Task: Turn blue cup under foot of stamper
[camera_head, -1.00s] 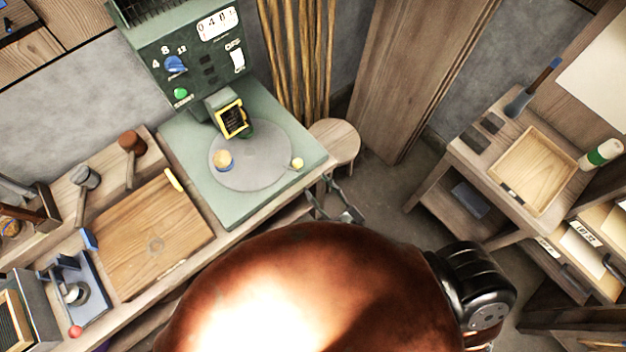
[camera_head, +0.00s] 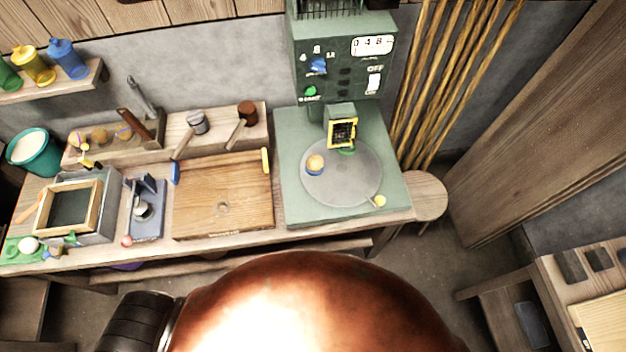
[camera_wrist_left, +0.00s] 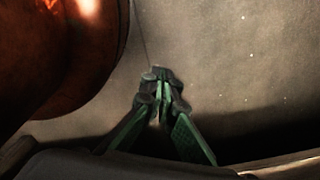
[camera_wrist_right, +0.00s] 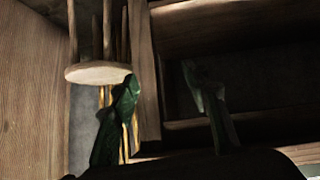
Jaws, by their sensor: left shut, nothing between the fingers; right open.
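The stamper is the green machine (camera_head: 340,70) at the back right of the bench in the head view. A grey round turntable (camera_head: 342,185) lies on its base. The blue cup (camera_head: 313,172), with an orange round top, stands at the turntable's left side. The stamper's foot (camera_head: 342,132), with a yellow-framed dark panel, is over the back of the turntable. Something green (camera_head: 347,151) sits right under the foot. My left gripper (camera_wrist_left: 160,82) is shut and empty in the left wrist view. My right gripper (camera_wrist_right: 162,80) is open and empty in the right wrist view. Neither gripper shows in the head view.
A small yellow knob (camera_head: 379,201) is at the turntable's front right edge. A wooden board (camera_head: 222,195), mallets and a framed screen (camera_head: 70,207) lie left of the stamper. A round stool (camera_head: 427,195) stands right of it. In the right wrist view the stool (camera_wrist_right: 98,74) is near my finger.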

